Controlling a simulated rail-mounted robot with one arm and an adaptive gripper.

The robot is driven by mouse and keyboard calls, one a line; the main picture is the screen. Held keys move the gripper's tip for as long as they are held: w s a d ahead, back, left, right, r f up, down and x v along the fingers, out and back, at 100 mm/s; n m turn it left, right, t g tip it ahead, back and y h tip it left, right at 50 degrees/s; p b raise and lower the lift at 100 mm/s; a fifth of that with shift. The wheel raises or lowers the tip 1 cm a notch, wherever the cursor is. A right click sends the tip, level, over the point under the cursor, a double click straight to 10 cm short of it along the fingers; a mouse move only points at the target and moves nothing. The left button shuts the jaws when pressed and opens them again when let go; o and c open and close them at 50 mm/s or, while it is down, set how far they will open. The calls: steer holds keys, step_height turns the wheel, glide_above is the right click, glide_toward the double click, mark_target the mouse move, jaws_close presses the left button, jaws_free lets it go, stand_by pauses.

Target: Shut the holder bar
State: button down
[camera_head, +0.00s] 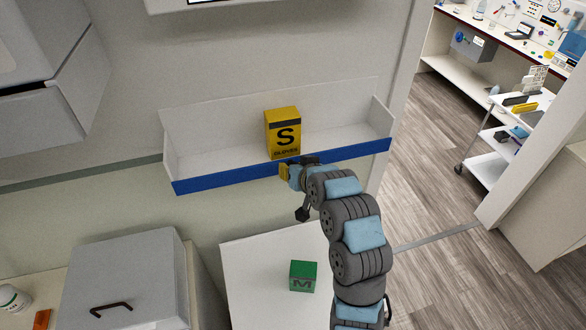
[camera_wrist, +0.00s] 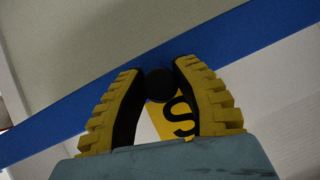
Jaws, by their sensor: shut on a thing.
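The blue holder bar (camera_head: 225,178) runs along the front of the white wall holder (camera_head: 215,145). In the wrist view the bar (camera_wrist: 75,108) crosses diagonally behind my fingers. I cannot tell whether it is fully shut. My gripper (camera_head: 285,171) is at the middle of the bar. In the wrist view my gripper (camera_wrist: 158,80) has its yellow fingers closed around a round black knob (camera_wrist: 160,86) in front of the bar. A yellow glove box marked S (camera_head: 283,133) stands upright in the holder, and part of it shows between my fingers.
A green box marked M (camera_head: 303,276) sits on the white surface (camera_head: 255,265) below the holder. A grey lidded box (camera_head: 125,275) stands at the lower left. A grey cabinet (camera_head: 45,110) juts out at upper left. Open floor (camera_head: 440,150) lies to the right.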

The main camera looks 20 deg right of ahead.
steer(key=c, duration=0.7)
jaws_free()
steer(key=shift+c, duration=0.2)
steer(key=v, duration=1.2)
steer(key=shift+w, duration=0.1)
